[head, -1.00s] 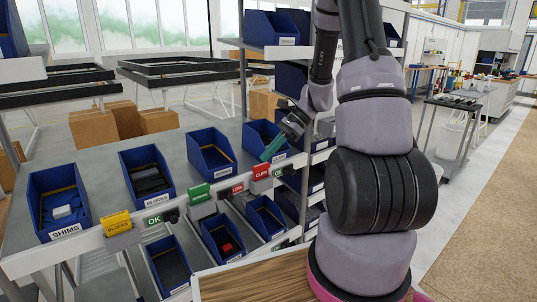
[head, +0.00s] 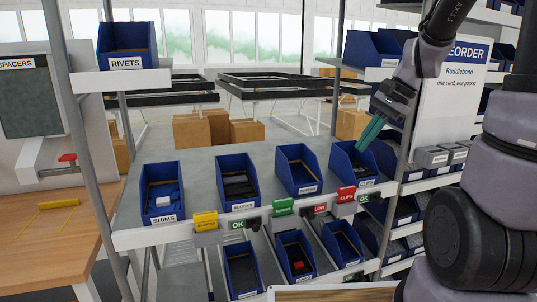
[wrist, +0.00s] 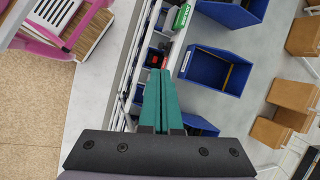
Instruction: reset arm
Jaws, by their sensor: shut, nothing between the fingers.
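My gripper (head: 371,131) shows at the right in the head view, its green fingers pointing down and left at the blue bin labelled CLIPS (head: 346,176). In the wrist view the green fingers (wrist: 163,92) lie side by side, shut, with nothing between them. The fingertips look close to the bin in the head view; I cannot tell whether they touch it. My arm is bent, coming down from the upper right.
Blue bins for shims (head: 148,202) and blocks (head: 248,195) stand on the shelf left of the clips bin. Coloured cards, including a yellow one (head: 206,221), line its front rail. A wooden bench (head: 80,238) is at the left. A REORDER sign (head: 455,90) stands right of my gripper.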

